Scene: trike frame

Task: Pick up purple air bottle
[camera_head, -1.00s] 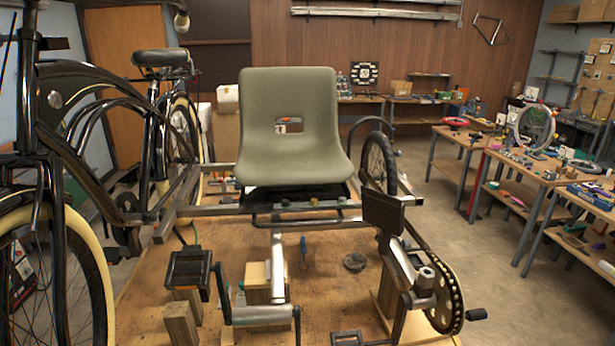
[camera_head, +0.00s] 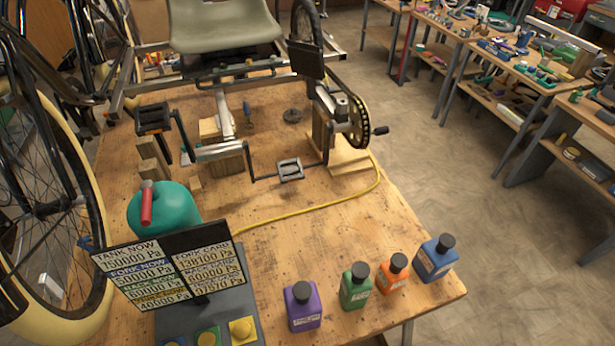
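The purple air bottle (camera_head: 303,307) stands upright on the wooden table near its front edge, with a dark round cap and a pale label. It is the leftmost in a row of bottles, just right of the pressure display's base. To its right stand a green bottle (camera_head: 355,287), an orange bottle (camera_head: 392,274) and a blue bottle (camera_head: 436,259). Neither of my grippers is in view.
The pressure display (camera_head: 178,268) stands on a grey base with coloured buttons at the front left. A teal tank (camera_head: 163,211) with a red handle is behind it. A yellow hose (camera_head: 310,216) crosses the table (camera_head: 290,245). The trike frame stands behind, with a pedal (camera_head: 289,170) jutting forward.

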